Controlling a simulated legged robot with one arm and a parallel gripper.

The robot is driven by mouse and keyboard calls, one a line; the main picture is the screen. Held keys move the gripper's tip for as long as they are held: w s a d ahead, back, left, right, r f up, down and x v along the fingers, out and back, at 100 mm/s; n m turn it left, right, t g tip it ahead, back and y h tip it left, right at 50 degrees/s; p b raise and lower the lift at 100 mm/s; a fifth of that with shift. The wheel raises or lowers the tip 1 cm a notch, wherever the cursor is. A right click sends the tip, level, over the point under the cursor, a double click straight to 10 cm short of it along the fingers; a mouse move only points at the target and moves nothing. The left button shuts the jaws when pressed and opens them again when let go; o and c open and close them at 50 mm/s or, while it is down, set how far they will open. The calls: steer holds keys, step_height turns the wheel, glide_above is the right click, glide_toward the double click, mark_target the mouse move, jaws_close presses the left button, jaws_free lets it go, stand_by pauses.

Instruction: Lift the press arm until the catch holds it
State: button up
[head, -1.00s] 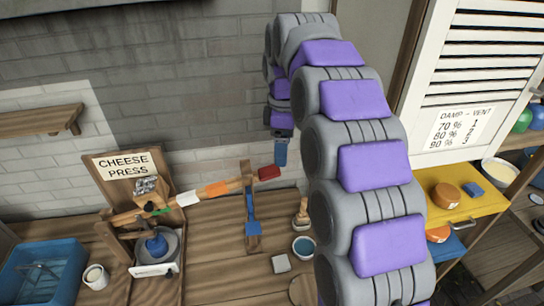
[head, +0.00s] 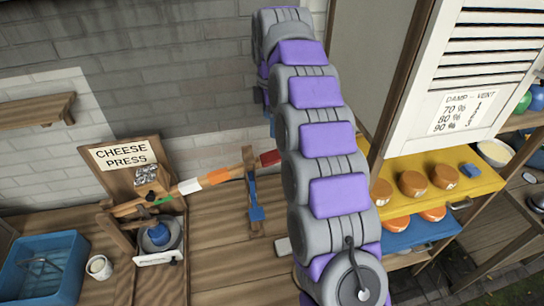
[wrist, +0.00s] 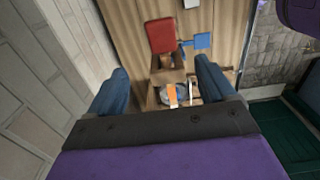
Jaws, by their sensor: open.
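The press arm (head: 218,177) is a wooden lever with white and orange bands and a red end (head: 268,158). It slopes up to the right from the cheese press (head: 157,235) past a wooden post (head: 250,172) with a blue catch (head: 255,205). In the wrist view the red end (wrist: 160,36) is beyond my fingertips, with the blue catch (wrist: 201,41) to its right. My gripper (wrist: 161,66) is open, its two blue fingers apart and nothing between them. In the head view my arm mostly hides the gripper and covers the tip of the red end.
A blue tub (head: 42,272) and a white mug (head: 99,267) stand at the left. A wall shelf (head: 35,110) is above. A yellow shelf (head: 460,192) with orange cheeses and a white louvred door (head: 475,70) are at the right. Bare bench (head: 222,262) lies in front of the lever.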

mark_target(271, 156)
step_height(271, 156, down, 12)
steer(key=shift+s+f, duration=0.1)
steer(key=shift+a+f, duration=0.3)
steer(key=shift+f, duration=0.1)
steer(key=shift+d, duration=0.15)
